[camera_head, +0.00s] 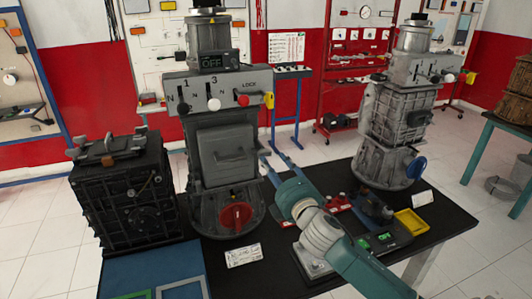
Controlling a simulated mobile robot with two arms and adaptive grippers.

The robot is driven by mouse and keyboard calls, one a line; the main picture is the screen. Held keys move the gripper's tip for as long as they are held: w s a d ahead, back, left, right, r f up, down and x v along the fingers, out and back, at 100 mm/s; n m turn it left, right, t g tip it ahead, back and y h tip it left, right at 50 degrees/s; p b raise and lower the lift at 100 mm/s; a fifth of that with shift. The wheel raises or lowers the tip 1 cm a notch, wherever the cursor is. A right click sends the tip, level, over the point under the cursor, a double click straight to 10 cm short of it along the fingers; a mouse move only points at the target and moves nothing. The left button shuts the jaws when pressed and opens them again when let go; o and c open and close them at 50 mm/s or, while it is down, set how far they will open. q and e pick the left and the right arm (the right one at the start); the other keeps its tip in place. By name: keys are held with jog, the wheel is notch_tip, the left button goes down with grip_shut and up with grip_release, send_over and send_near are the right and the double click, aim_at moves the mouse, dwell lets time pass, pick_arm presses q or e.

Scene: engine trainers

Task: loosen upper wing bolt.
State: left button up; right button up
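I cannot pick out for certain which part is the upper wing bolt. The black gearbox-like unit (125,205) at the left carries several light wing-shaped fittings along its top, one of them at its near left corner (77,153). The tall grey trainer (222,155) beside it has a hatch with a handle, small levers and a red round disc. My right arm comes in from the lower right. My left gripper is not in view.
A second grey trainer (392,130) stands at the right of the black table (440,232). A yellow tray (411,222), a white label card (243,255) and small parts lie near the front. A blue board (150,265) lies at the lower left. Red shelves and wall panels stand behind.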

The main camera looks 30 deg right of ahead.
aim_at(265, 154)
jog(key=x, duration=0.2)
jog(key=p+x, duration=0.1)
jog(key=x, duration=0.2)
jog(key=shift+w+a+r, duration=0.1)
jog(key=shift+w+a, duration=0.05)
jog(key=shift+w, duration=0.8)
grip_shut()
